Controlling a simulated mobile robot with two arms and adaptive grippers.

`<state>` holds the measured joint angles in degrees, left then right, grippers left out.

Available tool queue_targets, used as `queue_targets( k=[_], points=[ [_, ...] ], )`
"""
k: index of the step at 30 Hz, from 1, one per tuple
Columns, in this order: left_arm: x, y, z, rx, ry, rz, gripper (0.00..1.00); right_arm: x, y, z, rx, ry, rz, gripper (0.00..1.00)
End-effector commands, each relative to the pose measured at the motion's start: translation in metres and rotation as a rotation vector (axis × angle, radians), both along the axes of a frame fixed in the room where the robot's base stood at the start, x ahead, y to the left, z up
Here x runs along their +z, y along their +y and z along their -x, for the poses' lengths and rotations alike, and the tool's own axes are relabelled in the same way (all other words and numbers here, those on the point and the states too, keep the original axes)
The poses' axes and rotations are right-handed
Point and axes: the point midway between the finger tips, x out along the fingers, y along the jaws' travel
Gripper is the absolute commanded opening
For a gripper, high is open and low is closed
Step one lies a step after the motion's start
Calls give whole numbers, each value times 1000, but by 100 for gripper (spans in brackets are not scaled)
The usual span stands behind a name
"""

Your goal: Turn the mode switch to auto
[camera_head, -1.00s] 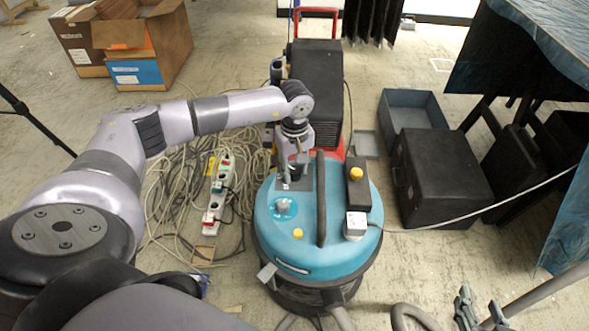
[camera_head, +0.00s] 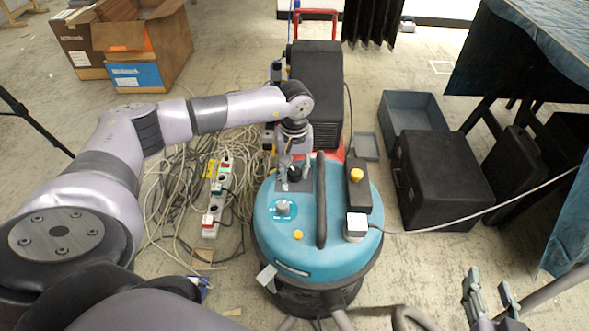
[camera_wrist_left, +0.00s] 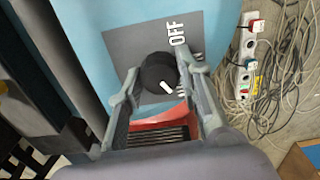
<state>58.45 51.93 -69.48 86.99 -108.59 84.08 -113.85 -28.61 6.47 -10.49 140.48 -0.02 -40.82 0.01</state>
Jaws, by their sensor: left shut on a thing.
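The mode switch is a round black knob (camera_wrist_left: 158,73) with a short white mark, on a grey plate (camera_wrist_left: 120,45) on the blue vacuum lid (camera_head: 285,240). In the left wrist view the mark is on the knob's lower right side. The word "OFF" shows to the upper right of the knob; other white lettering beside the right finger is mostly hidden. My left gripper (camera_wrist_left: 157,85) is shut on the knob, one finger on each side; it also shows in the head view (camera_head: 294,176). My right gripper (camera_head: 492,300) is open and empty, at the lower right, away from the vacuum.
A black handle (camera_head: 320,200) stands right beside the switch plate. A box with a yellow button (camera_head: 357,175) and a white plug (camera_head: 356,225) sit further right. Cables and a power strip (camera_head: 215,195) lie left; a black case (camera_head: 440,178) stands right.

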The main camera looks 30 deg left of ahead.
Motion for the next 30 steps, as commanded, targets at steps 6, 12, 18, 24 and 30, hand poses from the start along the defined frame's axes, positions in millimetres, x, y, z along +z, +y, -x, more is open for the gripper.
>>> queue_targets(
  k=[6, 12, 18, 24, 30],
  points=[
    [0, 1, 0, -1, -1, -2, 5, 0, 0, 0, 0, 0, 0, 40],
    [0, 1, 0, 0, 0, -1, 45, 0, 0, 0, 0, 2, 0, 40],
    [0, 0, 0, 1, -1, -1, 53, -1, 0, 0, 0, 3, 1, 40],
    [1, 0, 0, 1, -1, -1, 53, -1, 0, 1, 0, 4, 0, 40],
    [21, 0, -2, 1, -5, -1, 53, -1, 0, 1, 0, 4, 1, 40]
  ],
)
